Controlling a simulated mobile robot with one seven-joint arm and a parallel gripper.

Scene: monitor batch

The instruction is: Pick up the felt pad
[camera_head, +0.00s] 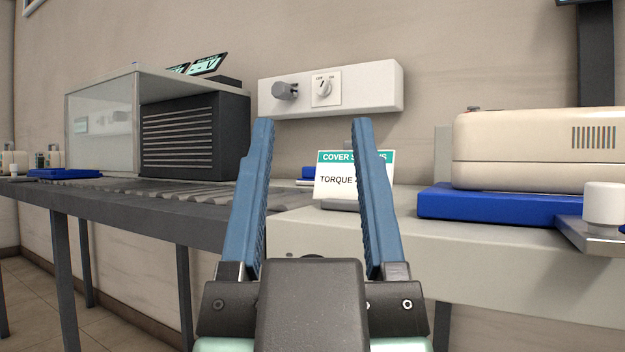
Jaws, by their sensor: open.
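My gripper (312,125) is open and empty. Its two blue fingers point up and away in the middle of the view, raised in front of the bench. I cannot tell for sure which thing is the felt pad. A thick blue slab (450,203) lies on the bench at right under a beige casing. A small flat blue piece (64,174) lies at the far left. Another bit of blue (308,172) shows between the fingers, mostly hidden behind a sign. None of these touches my gripper.
The sign (335,181) with a green band stands on the light bench (350,235), partly behind my right finger. A dark roller conveyor (140,205) runs left, with a vented black machine (195,135) over it. A white knob (604,203) sits on a metal plate at right.

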